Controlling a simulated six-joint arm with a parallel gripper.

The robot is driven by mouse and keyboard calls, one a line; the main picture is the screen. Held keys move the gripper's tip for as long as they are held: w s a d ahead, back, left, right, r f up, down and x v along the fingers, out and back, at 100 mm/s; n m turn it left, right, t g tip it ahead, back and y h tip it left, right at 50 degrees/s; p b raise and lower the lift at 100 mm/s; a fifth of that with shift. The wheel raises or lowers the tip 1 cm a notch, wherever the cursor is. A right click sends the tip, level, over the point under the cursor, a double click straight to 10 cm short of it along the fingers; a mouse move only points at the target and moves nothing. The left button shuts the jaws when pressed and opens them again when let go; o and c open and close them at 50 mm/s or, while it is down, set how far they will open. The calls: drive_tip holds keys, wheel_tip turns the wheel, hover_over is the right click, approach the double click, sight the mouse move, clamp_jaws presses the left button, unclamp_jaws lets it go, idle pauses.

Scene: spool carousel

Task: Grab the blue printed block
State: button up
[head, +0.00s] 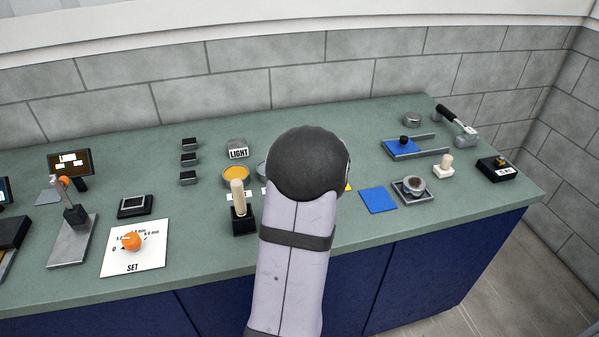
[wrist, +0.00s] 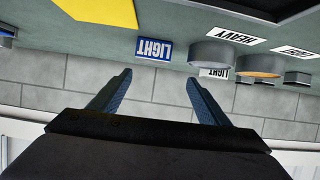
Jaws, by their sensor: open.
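The blue printed block (wrist: 154,49) shows in the wrist view, with a blue face and a white label that reads LIGHT upside down. It stands on the green counter near the grey block wall. My gripper (wrist: 158,78) is open and empty, its two dark fingers pointing toward the block. The block appears between and beyond the fingertips, apart from both. In the head view my arm hides the block and my gripper.
A yellow patch (wrist: 100,10) lies beside the block, and a grey round dish (wrist: 228,52) stands on its other side. A grey LIGHT block (head: 237,150), a yellow-filled dish (head: 236,174) and an upright pale handle (head: 238,198) stand left of my arm.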

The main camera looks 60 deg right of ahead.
drive_tip(key=shift+s+d+f, duration=0.45)
drive_tip(key=shift+d+f, duration=0.1)
drive_tip(key=shift+d, duration=0.05)
drive_tip(key=shift+x, duration=1.1)
drive_tip(key=shift+p+x, duration=0.75)
drive_tip(key=shift+x, duration=1.75)
drive_tip(key=shift+s+f, duration=0.1)
drive_tip(key=shift+f, duration=0.05)
drive_tip(key=c, duration=1.3)
drive_tip(key=shift+r+p, duration=0.5)
drive_tip(key=shift+r, duration=4.3)
drive_tip(key=shift+c, duration=0.6)
drive_tip(key=shift+s+r, duration=0.1)
drive_tip(key=shift+r, duration=0.25)
